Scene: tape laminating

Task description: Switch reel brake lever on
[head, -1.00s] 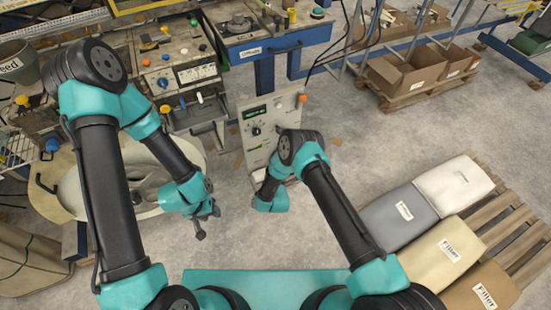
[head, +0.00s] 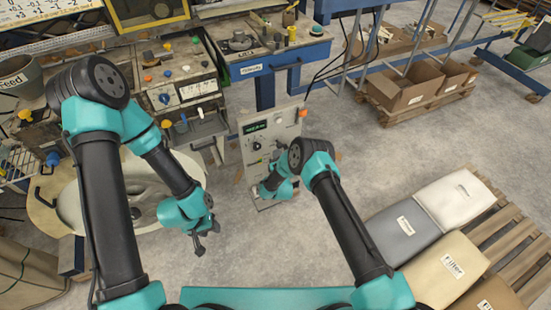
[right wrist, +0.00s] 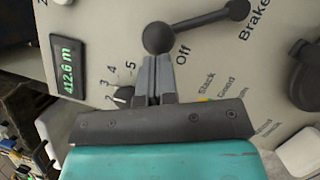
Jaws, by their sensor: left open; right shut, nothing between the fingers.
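The reel brake lever (right wrist: 198,24) is a black rod with a large ball knob (right wrist: 157,37) at one end, on a grey control panel (right wrist: 115,22). The ball end lies beside the word "Off"; "Brake" is printed at the upper right. My right gripper (right wrist: 155,62) is shut and empty, its fingertips right at the ball's lower side; whether they touch it I cannot tell. In the head view the panel (head: 284,124) stands upright, and my right gripper (head: 262,192) is at its lower front, hiding the lever. My left gripper (head: 203,243) hangs open, away from the panel.
A black dial (right wrist: 124,96) with numbers and a green display (right wrist: 68,68) are near the fingers. In the head view, an orange-tipped lever (head: 303,113) stands at the panel's right edge. A round pale drum (head: 70,205) is at left. Sacks (head: 405,230) lie on a pallet at right.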

